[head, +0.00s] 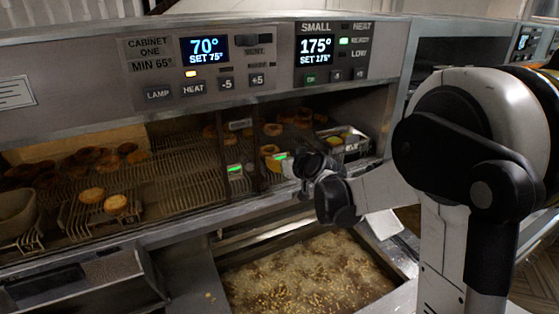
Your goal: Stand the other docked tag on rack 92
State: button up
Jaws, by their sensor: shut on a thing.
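My gripper (303,172) is at the cabinet's front opening, right of centre, shut on a small tag (278,157) with a bright green strip. The tag shows at the gripper's left side; the fingers' contact with it is too small and dark to make out. Another tag (235,168) with a green strip stands at the front of the racks, left of the gripper. A metal tray or dock (354,143) with something yellow in it sits inside the cabinet, right of and behind the gripper. No rack number is readable, so I cannot tell which rack is 92.
Wire racks (165,178) with browned rings and round pieces fill the cabinet. A dark upright divider (240,150) stands between sections. The control panel (255,60) overhangs the opening. A fryer vat (305,268) with bubbling oil lies below my gripper.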

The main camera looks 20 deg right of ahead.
jog(key=shift+f, duration=0.2)
jog(key=o, duration=1.1)
jog(key=shift+c, duration=0.2)
jog(key=v, duration=1.2)
jog(key=s+a+f+m+g+h+b, duration=0.2)
jog(key=s+f+g+b, duration=0.4)
jog(key=s+f+b, duration=1.2)
jog(key=s+a+f, duration=0.1)
jog(key=s+f, duration=0.4)
jog(key=s, duration=0.4)
jog(key=shift+f+h, duration=0.3)
jog(key=shift+f, duration=0.05)
jog(key=shift+a, duration=0.1)
